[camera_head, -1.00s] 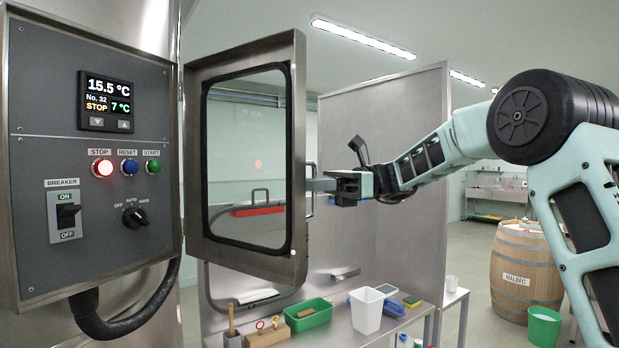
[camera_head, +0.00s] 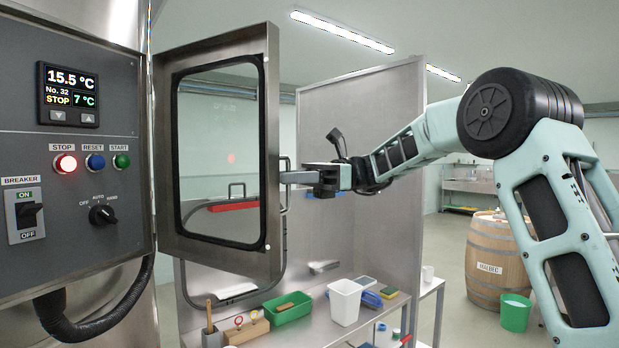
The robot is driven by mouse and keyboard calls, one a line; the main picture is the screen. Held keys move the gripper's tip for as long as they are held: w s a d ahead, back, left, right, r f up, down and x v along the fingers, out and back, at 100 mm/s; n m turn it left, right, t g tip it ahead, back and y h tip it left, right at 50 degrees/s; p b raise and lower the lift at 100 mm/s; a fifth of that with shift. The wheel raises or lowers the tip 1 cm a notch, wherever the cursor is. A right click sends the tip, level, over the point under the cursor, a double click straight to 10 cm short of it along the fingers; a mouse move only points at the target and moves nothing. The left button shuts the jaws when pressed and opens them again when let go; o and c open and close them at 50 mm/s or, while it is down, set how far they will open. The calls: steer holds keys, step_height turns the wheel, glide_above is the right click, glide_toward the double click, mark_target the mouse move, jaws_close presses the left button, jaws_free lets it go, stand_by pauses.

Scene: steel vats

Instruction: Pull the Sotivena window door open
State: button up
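The window door (camera_head: 271,120) is a steel frame around a clear pane with a black seal. It stands swung out from the grey control cabinet (camera_head: 70,150), hinged on its left side. A bar handle (camera_head: 287,180) shows at its right edge. My gripper (camera_head: 300,177) is at this handle, reaching in from the right. Its fingers point left and reach to the bar. The fingertips are small and partly behind the door edge, so I cannot tell whether they are closed around the bar.
A steel bench (camera_head: 385,315) below holds a green bin (camera_head: 287,308), a white container (camera_head: 344,302) and small tools. A steel partition (camera_head: 360,150) stands behind my gripper. A barrel (camera_head: 490,265) and a green bucket (camera_head: 515,312) stand on the floor at right.

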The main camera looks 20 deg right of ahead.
steer(key=w+d+b, duration=0.1)
steer(key=d+b, duration=0.3)
steer(key=d, duration=1.3)
steer(key=shift+w, duration=0.35)
